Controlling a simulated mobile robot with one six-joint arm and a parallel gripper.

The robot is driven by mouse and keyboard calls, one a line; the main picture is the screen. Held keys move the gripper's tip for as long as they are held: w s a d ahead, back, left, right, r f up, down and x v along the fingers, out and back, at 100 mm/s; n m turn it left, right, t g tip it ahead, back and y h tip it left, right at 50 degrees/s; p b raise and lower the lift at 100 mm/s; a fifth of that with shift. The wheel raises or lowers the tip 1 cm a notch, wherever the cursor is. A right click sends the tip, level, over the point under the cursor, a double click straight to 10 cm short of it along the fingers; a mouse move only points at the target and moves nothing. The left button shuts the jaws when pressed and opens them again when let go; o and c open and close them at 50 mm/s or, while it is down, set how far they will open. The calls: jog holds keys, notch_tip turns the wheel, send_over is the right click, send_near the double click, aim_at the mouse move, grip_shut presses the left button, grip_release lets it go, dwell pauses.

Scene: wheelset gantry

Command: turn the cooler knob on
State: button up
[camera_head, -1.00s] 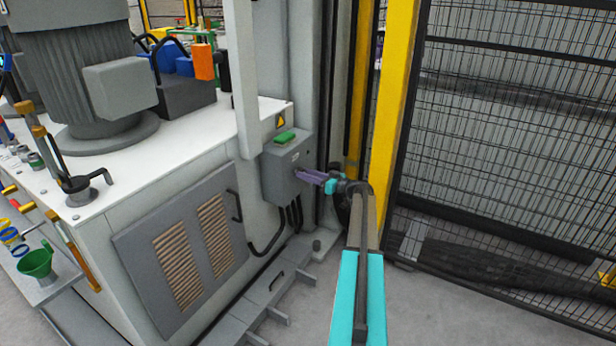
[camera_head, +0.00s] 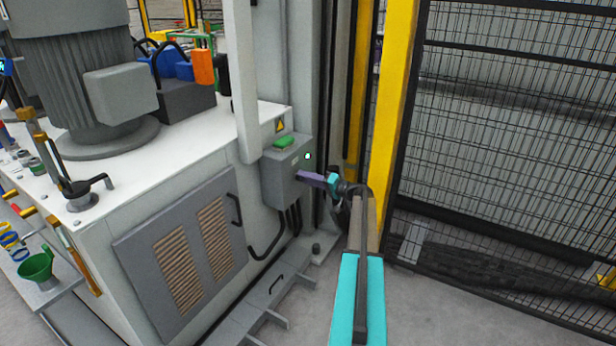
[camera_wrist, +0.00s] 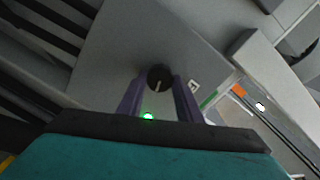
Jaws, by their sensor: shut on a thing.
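The cooler knob (camera_wrist: 160,75) is a dark round knob with a pale pointer line, on the face of a grey box (camera_head: 280,182). My gripper (camera_head: 302,176) reaches the box's right-hand face from the right. In the wrist view its two purple fingers (camera_wrist: 160,82) stand on either side of the knob, shut on it. The fingers hide the knob in the head view. A small green lamp (camera_wrist: 148,116) glows between the fingers in the wrist view.
A white machine cabinet (camera_head: 190,150) with a vented grey door and a large motor (camera_head: 75,70) stands left. A yellow post (camera_head: 392,100) and a mesh fence (camera_head: 510,130) stand close to my arm on the right. Cables hang under the box.

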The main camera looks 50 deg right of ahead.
jog(key=shift+s+d+m+p, duration=0.1)
jog(key=shift+m+p, duration=0.15)
jog(key=shift+m, duration=0.4)
jog(key=shift+w+d+m+p, duration=0.1)
jog(key=shift+m+p, duration=0.15)
jog(key=shift+m, duration=0.45)
jog(key=shift+s+d+m+p, duration=0.1)
jog(key=shift+m+p, duration=0.15)
jog(key=shift+m, duration=0.4)
jog(key=o, duration=1)
jog(key=shift+o, duration=0.2)
jog(key=shift+a, duration=0.15)
jog(key=p+v, duration=0.1)
jog(key=v, duration=1.2)
jog(key=shift+s, duration=0.35)
